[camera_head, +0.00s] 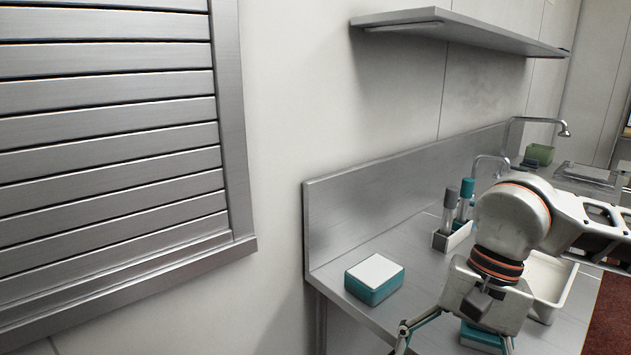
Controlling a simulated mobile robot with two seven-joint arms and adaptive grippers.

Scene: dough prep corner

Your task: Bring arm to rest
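My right arm comes in from the right, and its gripper (456,345) hangs over the metal counter at the bottom edge of the head view. Its fingers are spread wide, so it looks open; the fingertips reach the picture's lower edge. A teal block (482,336) shows partly below the gripper, with a clear gap to the left finger. Whether the right finger touches it cannot be told. My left gripper is not in view.
A teal box with a white top (374,273) sits on the counter (412,243) left of the gripper. A shelf (460,30) juts from the wall above.

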